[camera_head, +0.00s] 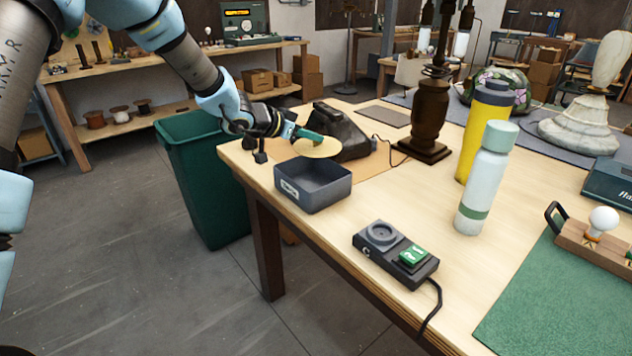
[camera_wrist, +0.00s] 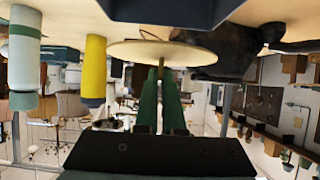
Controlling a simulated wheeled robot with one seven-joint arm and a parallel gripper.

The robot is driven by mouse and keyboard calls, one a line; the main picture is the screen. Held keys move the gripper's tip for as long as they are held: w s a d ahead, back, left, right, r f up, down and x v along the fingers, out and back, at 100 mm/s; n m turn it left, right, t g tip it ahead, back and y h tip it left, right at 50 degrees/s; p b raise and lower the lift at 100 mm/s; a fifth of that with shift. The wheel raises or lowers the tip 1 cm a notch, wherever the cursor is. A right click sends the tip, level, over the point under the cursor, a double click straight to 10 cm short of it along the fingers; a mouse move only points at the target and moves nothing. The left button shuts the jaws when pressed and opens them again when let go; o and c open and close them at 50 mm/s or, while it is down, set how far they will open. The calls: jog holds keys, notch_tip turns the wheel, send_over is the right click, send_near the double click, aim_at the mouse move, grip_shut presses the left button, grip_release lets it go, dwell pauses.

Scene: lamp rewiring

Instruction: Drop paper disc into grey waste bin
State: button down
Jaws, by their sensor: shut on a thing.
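My gripper (camera_head: 308,136) is shut on the edge of a pale tan paper disc (camera_head: 318,149). The disc is held out flat in the air above the table, and it also shows at the fingertips in the wrist view (camera_wrist: 163,52). In the head view the disc appears just above and behind an open grey box (camera_head: 313,197) with a white label, on the table's left end. How far apart they are is unclear. The box shows dark at the top of the wrist view (camera_wrist: 165,12). A dark green floor bin (camera_head: 208,185) stands beside the table, below my arm.
A dark bulky object (camera_head: 340,128) stands close behind the disc. A brown lamp base (camera_head: 430,120), a yellow bottle (camera_head: 484,125) and a pale bottle (camera_head: 487,185) stand farther right. A corded black device (camera_head: 395,257) lies in front; bare tabletop lies between it and the box.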

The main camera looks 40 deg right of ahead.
notch_tip(320, 180, down, 6)
jog(key=b, duration=0.5)
jog(key=shift+r, duration=0.25)
jog(key=c, duration=0.9)
grip_release()
jog(key=shift+c, duration=0.2)
jog(key=v, duration=1.1)
jog(key=shift+b, duration=0.35)
